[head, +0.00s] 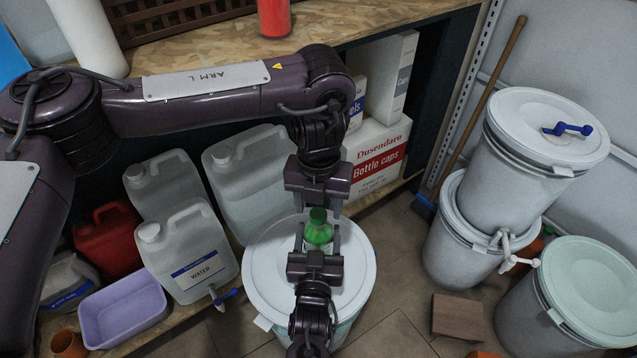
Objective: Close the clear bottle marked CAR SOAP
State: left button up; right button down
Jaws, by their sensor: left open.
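A small clear bottle with green contents (319,234) stands over the white drum lid (268,268); its label cannot be read. A green cap (318,214) sits at its top; I cannot tell whether it is screwed down. My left gripper (314,205) comes down from above, open, its fingers apart on either side of the cap. My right gripper (318,240) reaches up from the bottom edge, its fingers against both sides of the bottle's body. The lower part of the bottle is hidden by the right gripper.
Several white canisters, one marked WATER (203,262), and a lilac tub (123,310) stand to the left. Bottle-cap boxes (376,158) sit behind. Stacked white drums (535,150), a mint-lidded drum (590,290) and a brown block (459,317) are at right. Bare floor lies between.

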pick_arm(q)
notch_tip(320, 180, up, 10)
jog(key=shift+r, duration=0.25)
pick_arm(e)
jog(key=shift+c, duration=1.8)
grip_release()
jog(key=shift+s, duration=0.15)
jog(key=s, duration=0.7)
jog(key=shift+s+a+p, duration=0.25)
jog(key=shift+a+p, duration=0.05)
pick_arm(q)
jog(key=shift+r, duration=0.3)
